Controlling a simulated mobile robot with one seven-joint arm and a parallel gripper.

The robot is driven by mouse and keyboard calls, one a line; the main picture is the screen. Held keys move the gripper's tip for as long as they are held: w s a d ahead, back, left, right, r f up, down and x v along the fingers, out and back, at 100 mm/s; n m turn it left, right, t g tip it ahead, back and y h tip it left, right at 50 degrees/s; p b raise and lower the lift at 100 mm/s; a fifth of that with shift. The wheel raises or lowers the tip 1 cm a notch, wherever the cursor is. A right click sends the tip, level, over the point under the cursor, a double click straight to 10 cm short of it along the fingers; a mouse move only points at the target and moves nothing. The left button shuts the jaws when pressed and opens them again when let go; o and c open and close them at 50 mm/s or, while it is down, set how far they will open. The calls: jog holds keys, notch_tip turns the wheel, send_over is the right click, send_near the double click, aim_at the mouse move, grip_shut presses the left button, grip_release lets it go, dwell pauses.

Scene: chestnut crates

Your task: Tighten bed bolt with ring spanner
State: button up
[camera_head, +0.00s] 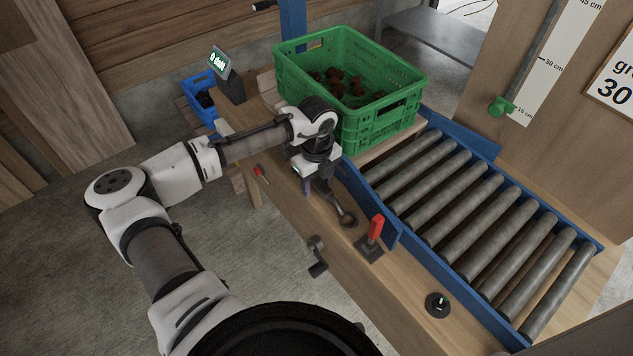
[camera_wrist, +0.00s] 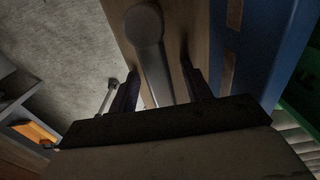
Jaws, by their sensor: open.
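The ring spanner (camera_head: 345,216) is dark grey, with its ring end towards the front on the wooden bench beside the roller bed. My gripper (camera_head: 314,186) is above the bench at the spanner's handle end, pointing down. In the wrist view my gripper (camera_wrist: 159,72) is open, with one finger on each side of the spanner's handle (camera_wrist: 155,70). The spanner's round end (camera_wrist: 144,24) shows beyond the fingertips. I cannot make out the bed bolt, nor whether the ring sits on it.
A red-handled lever (camera_head: 375,228) stands just right of the spanner's ring. A crank (camera_head: 317,257) sticks out at the bench's front edge. A green crate (camera_head: 375,128) with chestnuts stands behind my gripper. The rollers (camera_head: 470,215) are bare. A round black fitting (camera_head: 437,305) is at the near end.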

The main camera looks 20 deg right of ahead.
dwell(0.3)
grip_shut()
jog(key=shift+r, duration=0.1)
dwell(0.4)
notch_tip(320, 180, up, 20)
jog(key=b, duration=0.1)
jog(key=shift+r+b, duration=0.15)
jog(key=shift+b, duration=0.15)
jog(key=c, duration=0.7)
grip_release()
grip_shut()
